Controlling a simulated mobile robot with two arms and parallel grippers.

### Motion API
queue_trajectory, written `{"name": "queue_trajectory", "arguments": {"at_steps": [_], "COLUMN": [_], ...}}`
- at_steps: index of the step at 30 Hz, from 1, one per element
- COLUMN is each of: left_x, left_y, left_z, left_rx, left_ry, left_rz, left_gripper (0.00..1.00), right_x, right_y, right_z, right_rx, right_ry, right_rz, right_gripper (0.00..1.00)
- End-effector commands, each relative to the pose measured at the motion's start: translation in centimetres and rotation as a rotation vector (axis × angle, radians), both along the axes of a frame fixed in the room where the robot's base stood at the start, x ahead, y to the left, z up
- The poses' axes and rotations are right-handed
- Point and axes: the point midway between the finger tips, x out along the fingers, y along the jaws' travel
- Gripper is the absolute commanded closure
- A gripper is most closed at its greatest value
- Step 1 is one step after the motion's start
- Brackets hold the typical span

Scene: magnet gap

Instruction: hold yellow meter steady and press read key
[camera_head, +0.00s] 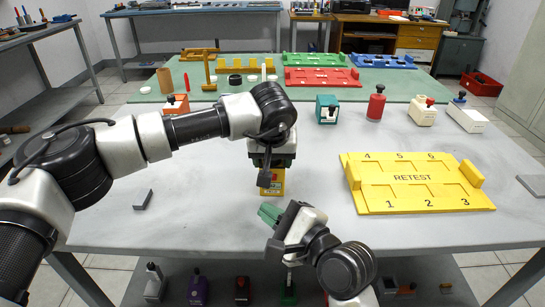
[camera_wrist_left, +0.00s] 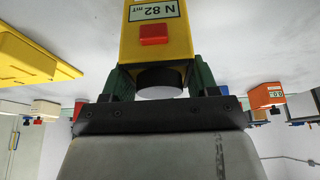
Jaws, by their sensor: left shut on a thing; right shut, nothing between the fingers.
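The yellow meter (camera_head: 278,183) stands on the grey table in the middle of the head view, partly hidden by my left gripper. My left gripper (camera_head: 266,180) comes from above and is shut on it. In the left wrist view the meter (camera_wrist_left: 157,45) sits between the green fingers, with a dark round knob at its end. Its display (camera_wrist_left: 154,11) reads "N 82 mT", with a red key (camera_wrist_left: 154,34) beside it. My right gripper (camera_head: 270,214) is shut and empty, with green fingertips a little in front of the meter, apparently apart from it.
A yellow RETEST tray (camera_head: 420,194) lies at the right of the table. Several other meters, such as the teal one (camera_head: 327,109), and a red weight-like object (camera_head: 376,104) stand farther back. Coloured racks (camera_head: 322,77) are at the far edge.

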Motion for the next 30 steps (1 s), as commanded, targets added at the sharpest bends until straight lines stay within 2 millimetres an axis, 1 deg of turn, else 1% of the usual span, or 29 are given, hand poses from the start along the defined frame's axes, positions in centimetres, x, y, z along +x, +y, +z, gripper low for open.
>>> {"name": "queue_trajectory", "arguments": {"at_steps": [2, 3, 8, 9, 16, 20, 23, 30], "left_x": [0.0, 0.0, 0.0, 0.0, 0.0, -0.3, -0.8, -2.8], "left_y": [0.0, 0.0, 0.0, 0.0, 0.0, 0.0, 0.0, 0.1], "left_z": [-0.1, -0.1, -0.1, -0.1, 0.0, 0.8, 2.2, 7.0], "left_rx": [0.001, 0.001, 0.001, 0.001, 0.000, 0.000, -0.001, 0.000], "left_ry": [0.002, 0.002, 0.001, 0.001, 0.000, -0.001, -0.003, -0.003], "left_rz": [0.000, 0.000, 0.000, 0.000, 0.000, 0.000, 0.001, -0.001], "left_gripper": [0.69, 0.38, 0.13, 0.11, 0.11, 0.11, 0.11, 0.11], "right_x": [0.0, 0.0, 0.0, 0.0, 0.0, 0.0, 0.0, 0.0], "right_y": [0.0, 0.0, 0.0, 0.0, 0.0, 0.0, 0.0, 0.0], "right_z": [0.0, 0.0, 0.0, 0.0, 0.0, 0.0, 0.0, 0.0], "right_rx": [0.000, 0.000, 0.000, -0.001, -0.001, -0.001, 0.000, 0.000], "right_ry": [0.000, 0.000, 0.000, -0.001, -0.001, -0.001, 0.000, 0.000], "right_rz": [0.000, 0.000, 0.000, 0.000, 0.000, 0.000, 0.000, 0.000], "right_gripper": [1.00, 1.00, 1.00, 1.00, 1.00, 1.00, 1.00, 1.00]}}
